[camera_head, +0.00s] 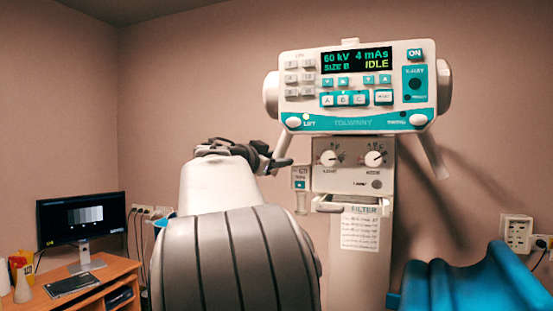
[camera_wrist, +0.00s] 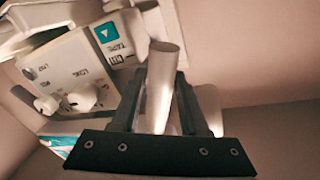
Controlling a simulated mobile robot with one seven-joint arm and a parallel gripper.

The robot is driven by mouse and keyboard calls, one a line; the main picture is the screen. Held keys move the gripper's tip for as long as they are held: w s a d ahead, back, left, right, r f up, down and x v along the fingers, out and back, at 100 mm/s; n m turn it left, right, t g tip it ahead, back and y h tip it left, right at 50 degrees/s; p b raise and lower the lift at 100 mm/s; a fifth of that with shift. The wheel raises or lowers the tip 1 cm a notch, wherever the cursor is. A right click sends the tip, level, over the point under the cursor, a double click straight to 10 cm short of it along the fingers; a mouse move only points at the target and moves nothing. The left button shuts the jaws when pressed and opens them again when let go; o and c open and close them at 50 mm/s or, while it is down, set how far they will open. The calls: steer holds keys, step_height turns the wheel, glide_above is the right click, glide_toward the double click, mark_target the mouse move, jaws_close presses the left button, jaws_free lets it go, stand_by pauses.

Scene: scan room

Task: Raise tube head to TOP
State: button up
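The tube head (camera_head: 352,88) is a white and teal console on a pale column (camera_head: 360,265). Its display (camera_head: 356,60) reads 60 kV, 4 mAs, SIZE B, IDLE. A knob marked LIFT (camera_head: 293,121) is at its lower left. A pale, slanted handle (camera_head: 281,142) hangs below that corner, partly hidden by my gripper (camera_head: 279,158). In the wrist view, a pale cylinder (camera_wrist: 163,70), apparently this handle, stands between the two dark fingers of my gripper (camera_wrist: 162,85). It nearly fills the gap at the tips; whether the fingers press on it cannot be told.
A panel with two dials (camera_head: 352,157) and a small teal-button box (camera_head: 300,178) sit just below the head. A matching handle (camera_head: 432,155) hangs at the right. A desk with a monitor (camera_head: 82,218) is at left; a blue chair-like surface (camera_head: 475,285) is at lower right.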

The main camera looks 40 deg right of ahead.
jaws_close()
stand_by(1.1)
